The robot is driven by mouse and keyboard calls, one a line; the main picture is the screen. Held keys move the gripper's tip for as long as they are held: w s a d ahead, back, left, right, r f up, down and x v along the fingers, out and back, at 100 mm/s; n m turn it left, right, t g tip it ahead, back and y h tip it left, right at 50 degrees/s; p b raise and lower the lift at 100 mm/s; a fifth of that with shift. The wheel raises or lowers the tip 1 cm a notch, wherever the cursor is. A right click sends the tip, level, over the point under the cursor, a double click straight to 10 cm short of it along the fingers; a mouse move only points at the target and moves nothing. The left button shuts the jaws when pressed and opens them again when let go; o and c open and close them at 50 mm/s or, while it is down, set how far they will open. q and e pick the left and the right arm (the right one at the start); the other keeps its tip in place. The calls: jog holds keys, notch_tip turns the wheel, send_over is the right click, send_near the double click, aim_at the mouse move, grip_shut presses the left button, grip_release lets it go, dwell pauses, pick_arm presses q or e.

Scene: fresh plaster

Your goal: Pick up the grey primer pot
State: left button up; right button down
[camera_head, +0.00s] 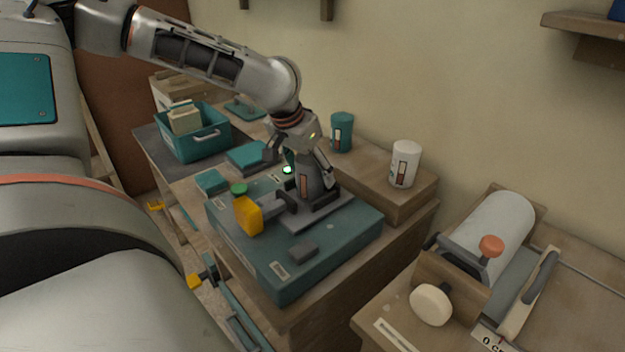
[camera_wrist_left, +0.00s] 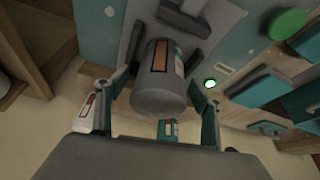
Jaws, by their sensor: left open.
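The grey primer pot (camera_head: 308,187) is a grey cylinder with an orange-brown label. It stands on a grey plate of the teal bench machine in the head view. In the left wrist view the pot (camera_wrist_left: 162,88) fills the middle, its rounded end toward the camera. My left gripper (camera_head: 300,166) comes down over the pot from above, fingers spread. In the left wrist view the fingers of my left gripper (camera_wrist_left: 158,72) lie on both sides of the pot, open; I cannot tell whether either touches it. My right gripper is not in view.
A teal pot (camera_head: 342,132) and a white pot (camera_head: 404,164) stand on the wooden shelf behind. A yellow block (camera_head: 248,214) and a green knob (camera_head: 239,188) are left of the grey pot. A teal bin (camera_head: 197,146) stands farther left. A roller machine (camera_head: 500,225) is at right.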

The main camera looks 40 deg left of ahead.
pick_arm(q)
jog(key=shift+r, duration=0.2)
jog(key=c, duration=1.6)
